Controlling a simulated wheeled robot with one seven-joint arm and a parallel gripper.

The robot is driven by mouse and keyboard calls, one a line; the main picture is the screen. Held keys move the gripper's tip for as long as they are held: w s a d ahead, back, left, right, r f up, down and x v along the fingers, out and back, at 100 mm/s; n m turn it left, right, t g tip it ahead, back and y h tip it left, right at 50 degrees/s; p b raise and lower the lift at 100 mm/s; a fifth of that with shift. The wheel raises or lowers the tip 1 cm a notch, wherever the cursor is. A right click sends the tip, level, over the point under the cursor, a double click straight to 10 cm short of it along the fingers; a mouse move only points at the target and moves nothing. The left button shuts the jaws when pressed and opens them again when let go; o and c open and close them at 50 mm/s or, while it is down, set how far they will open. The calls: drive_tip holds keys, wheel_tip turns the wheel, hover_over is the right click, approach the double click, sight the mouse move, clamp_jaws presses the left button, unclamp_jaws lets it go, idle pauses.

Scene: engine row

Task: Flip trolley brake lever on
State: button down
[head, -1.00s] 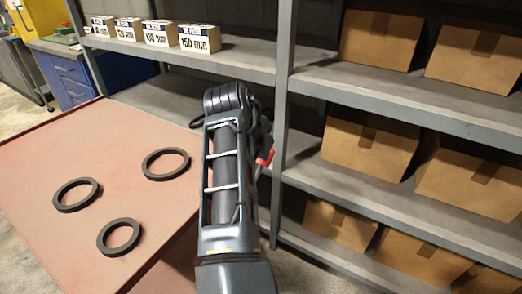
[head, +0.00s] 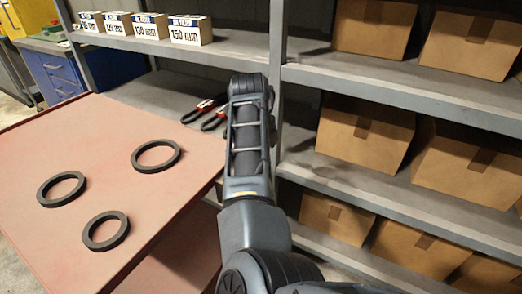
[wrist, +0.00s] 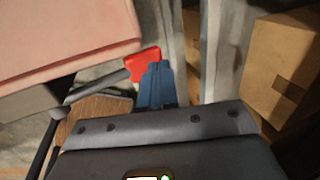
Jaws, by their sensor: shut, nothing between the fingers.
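The trolley's red top (head: 150,110) fills the left of the head view, and its edge (wrist: 60,35) shows at the upper left of the wrist view. In the wrist view the brake lever (wrist: 143,62) has a red end beside a dark grey rod. My gripper (wrist: 160,68) is shut and empty. Its blue fingers are right beside the red end, at its lower right; I cannot tell whether they touch. In the head view my arm hides the gripper and the lever.
Three dark rings (head: 107,230) lie on the trolley top. Grey shelving (head: 420,95) stands close behind and right of my arm, with cardboard boxes (head: 365,140). Small labelled boxes (head: 190,30) and red-and-black tools (head: 205,105) sit on the left shelves.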

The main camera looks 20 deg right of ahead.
drive_tip(key=shift+b+x, duration=0.3)
drive_tip(key=shift+x, duration=0.55)
drive_tip(key=shift+s+f, duration=0.1)
drive_tip(key=shift+f, duration=0.1)
drive_tip(key=shift+f, duration=0.25)
drive_tip(key=shift+s, duration=0.1)
